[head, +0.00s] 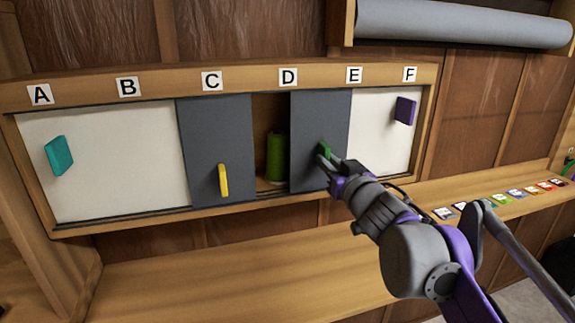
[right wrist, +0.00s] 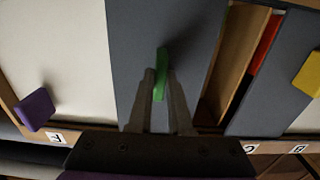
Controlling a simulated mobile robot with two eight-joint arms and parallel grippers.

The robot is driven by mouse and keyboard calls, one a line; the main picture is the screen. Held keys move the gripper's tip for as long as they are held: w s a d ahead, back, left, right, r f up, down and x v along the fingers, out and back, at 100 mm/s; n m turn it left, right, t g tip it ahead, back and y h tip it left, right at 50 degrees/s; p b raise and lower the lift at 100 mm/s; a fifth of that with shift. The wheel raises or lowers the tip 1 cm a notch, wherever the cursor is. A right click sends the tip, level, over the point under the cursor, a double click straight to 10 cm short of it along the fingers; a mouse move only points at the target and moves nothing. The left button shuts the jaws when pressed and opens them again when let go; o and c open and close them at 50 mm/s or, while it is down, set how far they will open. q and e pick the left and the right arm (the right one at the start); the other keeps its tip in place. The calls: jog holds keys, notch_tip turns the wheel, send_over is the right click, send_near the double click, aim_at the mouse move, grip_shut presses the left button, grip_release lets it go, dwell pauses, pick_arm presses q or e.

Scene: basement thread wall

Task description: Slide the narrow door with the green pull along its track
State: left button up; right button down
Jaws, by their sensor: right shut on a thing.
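The narrow dark grey door (head: 318,115) with the green pull (head: 324,150) stands below labels D and E in the wall cabinet. The door (right wrist: 130,40) and its upright green pull (right wrist: 160,72) also show in the right wrist view. My right gripper (head: 328,162) is shut on the green pull, one finger on each side of it. The fingers (right wrist: 162,95) partly cover the pull. The track (head: 270,192) runs along the cabinet's lower edge. My left gripper is not in view.
A grey door with a yellow pull (head: 223,182) is left of the opening, where a green spool (head: 275,157) shows. White doors with teal (head: 59,155) and purple (head: 405,110) pulls stand at the ends. A wooden ledge (head: 200,280) runs below. Colored cards (head: 500,198) lie right.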

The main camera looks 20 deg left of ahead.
jog(key=w+d, duration=0.1)
jog(key=w+d+b, duration=0.1)
jog(key=d, duration=0.1)
jog(key=w+d, duration=0.1)
jog(key=d, duration=0.1)
jog(key=shift+w+d, duration=0.25)
jog(key=shift+w, duration=0.1)
jog(key=c, duration=0.9)
grip_release()
jog(key=shift+b+v, duration=0.8)
jog(key=shift+v, duration=2.7)
